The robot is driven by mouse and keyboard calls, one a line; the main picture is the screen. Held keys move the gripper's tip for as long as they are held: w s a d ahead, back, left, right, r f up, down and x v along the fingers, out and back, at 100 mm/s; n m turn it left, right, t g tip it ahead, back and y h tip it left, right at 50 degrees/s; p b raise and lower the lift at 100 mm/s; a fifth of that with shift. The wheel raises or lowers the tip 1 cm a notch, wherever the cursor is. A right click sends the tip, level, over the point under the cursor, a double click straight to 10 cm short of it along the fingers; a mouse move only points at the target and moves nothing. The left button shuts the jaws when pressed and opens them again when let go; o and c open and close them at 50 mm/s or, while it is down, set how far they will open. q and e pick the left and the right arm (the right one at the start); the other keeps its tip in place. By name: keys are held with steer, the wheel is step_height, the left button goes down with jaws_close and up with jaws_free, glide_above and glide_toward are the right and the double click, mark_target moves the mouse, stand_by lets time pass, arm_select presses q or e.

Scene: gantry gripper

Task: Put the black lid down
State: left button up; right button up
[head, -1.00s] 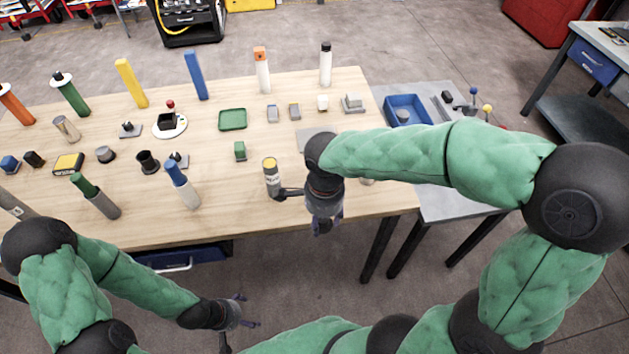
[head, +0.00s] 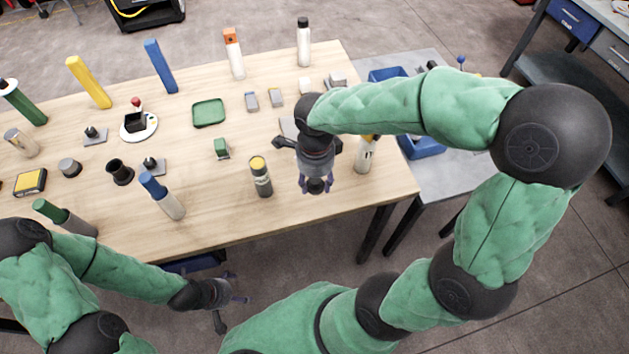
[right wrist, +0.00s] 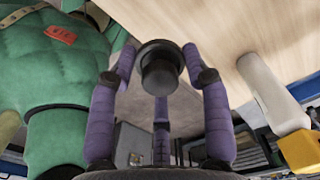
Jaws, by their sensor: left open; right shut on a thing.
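The black lid (right wrist: 158,68) is held between the purple fingertips of my right gripper (right wrist: 160,80) in the right wrist view. It has a wide round rim and a narrower knob. In the head view my right gripper (head: 316,187) is shut on the lid (head: 316,186), near the front right part of the table; the lid shows small and dark there. I cannot tell the lid's exact height above the table. My left gripper (head: 240,290) is open and empty, in front of the table's front edge.
A grey bottle with a yellow top (head: 260,177) stands left of my right gripper. A white bottle (head: 365,154) stands to its right, partly behind my arm. A green tray (head: 208,112) and a blue bin (head: 425,147) are further off. Bare tabletop (head: 225,205) shows at the front.

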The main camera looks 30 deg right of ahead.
steer(key=w+d+f, duration=0.1)
steer(key=f, duration=0.1)
steer(key=w+f+b, duration=0.1)
steer(key=w+f, duration=0.1)
steer(key=w+d+f+b, duration=0.1)
steer(key=f, duration=0.1)
steer(key=shift+w+d, duration=0.3)
steer(key=f+b, duration=0.1)
steer(key=f, duration=0.2)
steer(key=shift+w+d+f+b, duration=0.1)
steer(key=shift+w+f+b, duration=0.15)
steer(key=shift+b, duration=0.15)
steer(key=shift+r, duration=0.1)
steer(key=shift+f, duration=0.2)
steer(key=o, duration=1.1)
steer(key=shift+r, duration=0.15)
